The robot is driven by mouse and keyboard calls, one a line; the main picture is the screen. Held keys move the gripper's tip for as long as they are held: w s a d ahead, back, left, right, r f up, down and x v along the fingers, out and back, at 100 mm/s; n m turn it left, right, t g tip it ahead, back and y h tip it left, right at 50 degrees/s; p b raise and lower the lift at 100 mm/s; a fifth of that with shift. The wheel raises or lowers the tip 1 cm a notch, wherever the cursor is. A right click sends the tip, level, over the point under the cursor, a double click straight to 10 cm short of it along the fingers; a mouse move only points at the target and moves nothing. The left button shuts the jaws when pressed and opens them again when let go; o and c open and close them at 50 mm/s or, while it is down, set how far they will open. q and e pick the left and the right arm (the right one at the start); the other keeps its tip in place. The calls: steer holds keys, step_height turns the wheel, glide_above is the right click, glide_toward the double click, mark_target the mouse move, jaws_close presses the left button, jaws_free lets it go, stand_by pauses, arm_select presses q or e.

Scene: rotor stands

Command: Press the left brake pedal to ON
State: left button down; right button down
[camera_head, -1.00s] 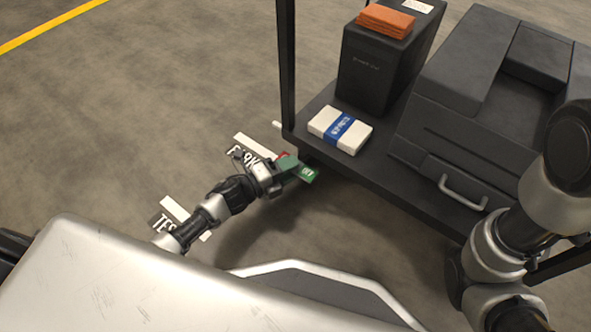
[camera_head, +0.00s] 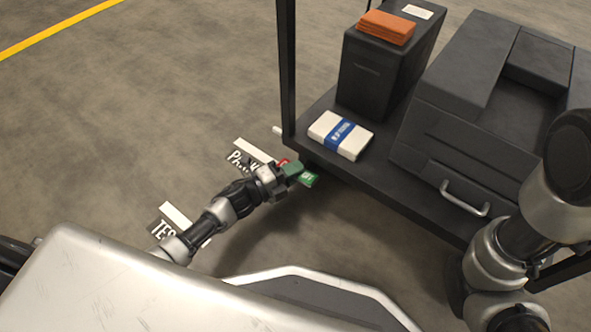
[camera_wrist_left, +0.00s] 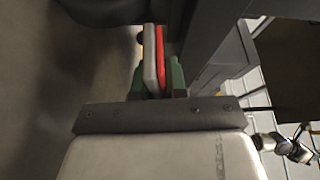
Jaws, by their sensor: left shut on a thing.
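My left gripper (camera_head: 293,171) reaches in from the left, low beside the cart's near left corner. In the left wrist view its green fingers (camera_wrist_left: 156,80) are shut on a thin pedal piece (camera_wrist_left: 151,60), with a pale grey face and a red strip (camera_wrist_left: 161,55) beside it. In the head view a small red part (camera_head: 283,162) and a green plate with white lettering (camera_head: 308,180) show by the fingertips; the lettering is too small to read surely. The fingers hide most of the pedal, so its angle cannot be told. My right gripper is not in view.
The black cart (camera_head: 435,198) stands close right of the left gripper, its post (camera_head: 286,70) rising above. It bears a white pack (camera_head: 341,134), a black box (camera_head: 375,75) and a large dark case (camera_head: 470,110). Floor labels (camera_head: 250,157) lie left. Open floor (camera_head: 130,110) lies beyond.

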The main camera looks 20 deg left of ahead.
arm_select(q)
steer(key=shift+a+n, duration=0.1)
steer(key=shift+n, duration=0.7)
steer(key=c, duration=1.2)
jaws_free()
steer(key=shift+o, duration=0.2)
steer(key=p+v, duration=0.2)
steer(key=v, duration=0.3)
steer(key=p+v, duration=0.3)
steer(key=v, duration=0.2)
steer(key=shift+f, duration=0.2)
steer(key=shift+s+a+f, duration=0.15)
steer(key=shift+s+a, duration=0.1)
steer(key=shift+s, duration=0.05)
